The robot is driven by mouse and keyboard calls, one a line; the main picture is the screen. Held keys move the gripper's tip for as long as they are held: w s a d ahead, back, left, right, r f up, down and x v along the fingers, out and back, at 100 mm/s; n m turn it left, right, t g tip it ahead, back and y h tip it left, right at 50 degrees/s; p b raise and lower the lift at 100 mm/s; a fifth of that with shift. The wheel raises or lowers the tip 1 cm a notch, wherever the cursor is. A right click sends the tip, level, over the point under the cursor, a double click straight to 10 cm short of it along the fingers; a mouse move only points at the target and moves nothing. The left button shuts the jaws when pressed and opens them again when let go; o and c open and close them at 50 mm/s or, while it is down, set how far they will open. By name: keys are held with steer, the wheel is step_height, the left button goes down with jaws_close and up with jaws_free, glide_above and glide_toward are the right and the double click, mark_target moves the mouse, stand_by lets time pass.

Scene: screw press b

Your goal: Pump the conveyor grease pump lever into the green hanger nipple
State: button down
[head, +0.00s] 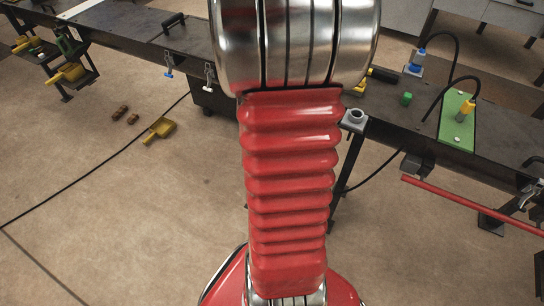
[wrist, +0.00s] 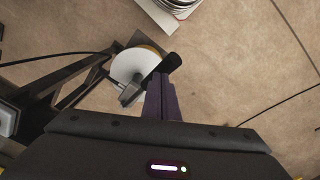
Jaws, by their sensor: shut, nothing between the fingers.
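My gripper (wrist: 162,100) shows in the wrist view, with its two dark fingers together and nothing between them. The fingertips point at a black grip (wrist: 173,63) beside a white disc (wrist: 128,64) with an orange rim; I cannot tell whether they touch. In the head view my own arm fills the middle and my gripper is hidden. A long red bar (head: 470,204) sticks out at the right; I cannot tell whether it is the pump lever. A green plate (head: 455,128) with a yellow fitting (head: 466,110) lies on the bench. I cannot make out the green hanger nipple for certain.
The dark bench (head: 395,112) runs across the back, with hoses and a small green block (head: 407,99) on it. A yellow scoop (head: 160,130) and brown pieces (head: 119,112) lie on the floor. A cable crosses the otherwise open floor at left.

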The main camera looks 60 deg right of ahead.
steer(key=shift+f, duration=0.15)
steer(key=a+f, duration=0.3)
steer(key=f, duration=0.3)
steer(key=shift+s+a+f, duration=0.2)
steer(key=shift+a, duration=0.1)
stand_by(0.7)
steer(key=shift+f, duration=0.1)
steer(key=shift+w+d+r, duration=0.1)
steer(key=shift+d+r, duration=0.5)
steer(key=shift+r, duration=0.55)
steer(key=shift+w+d+r, duration=0.1)
steer(key=shift+d+r, duration=0.5)
steer(key=shift+r, duration=0.55)
steer(key=shift+d+r, duration=0.6)
steer(key=shift+r, duration=0.55)
